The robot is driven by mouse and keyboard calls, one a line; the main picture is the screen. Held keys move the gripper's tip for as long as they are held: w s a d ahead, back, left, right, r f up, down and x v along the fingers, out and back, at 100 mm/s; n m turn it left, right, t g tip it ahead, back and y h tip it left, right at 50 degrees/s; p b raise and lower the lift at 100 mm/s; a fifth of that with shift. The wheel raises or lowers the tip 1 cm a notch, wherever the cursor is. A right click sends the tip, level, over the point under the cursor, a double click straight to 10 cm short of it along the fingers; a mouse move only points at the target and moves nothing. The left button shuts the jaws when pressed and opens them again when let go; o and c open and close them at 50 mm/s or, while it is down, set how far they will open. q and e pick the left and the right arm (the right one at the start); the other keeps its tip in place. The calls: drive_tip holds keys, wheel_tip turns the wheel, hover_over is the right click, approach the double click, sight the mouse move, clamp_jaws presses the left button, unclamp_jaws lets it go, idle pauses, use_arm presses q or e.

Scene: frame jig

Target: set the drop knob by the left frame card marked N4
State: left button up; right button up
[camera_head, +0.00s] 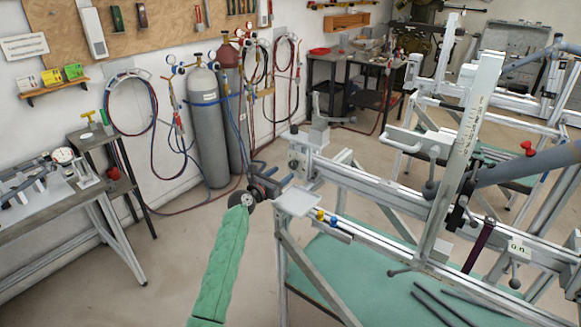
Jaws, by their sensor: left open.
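My left gripper (273,177) is at the end of the green-sleeved arm, beside the left end of the near frame jig (380,190). It is open, and I see nothing between its fingers. A small pale card (517,249) with dark marks hangs on the jig's lower right rail; its marks are too small to read. A dark-handled knob (515,283) hangs just below this card. I cannot read N4 on any card or tell which knob is the drop knob. My right gripper is not in view.
A flat pale plate (297,201) juts from the jig close to my left gripper. A tall pale upright (462,160) rises from the rails. A workbench (50,215) is at left, with bare floor between.

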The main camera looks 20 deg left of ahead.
sight(292, 167)
use_arm(q)
drive_tip(key=shift+p+x, duration=0.55)
drive_tip(key=shift+x, duration=2.2)
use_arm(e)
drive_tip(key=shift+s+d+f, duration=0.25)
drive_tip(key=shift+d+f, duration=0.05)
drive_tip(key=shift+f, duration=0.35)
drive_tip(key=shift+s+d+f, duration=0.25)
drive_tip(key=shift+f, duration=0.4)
use_arm(q)
drive_tip(key=shift+f, duration=0.1)
drive_tip(key=c, duration=1)
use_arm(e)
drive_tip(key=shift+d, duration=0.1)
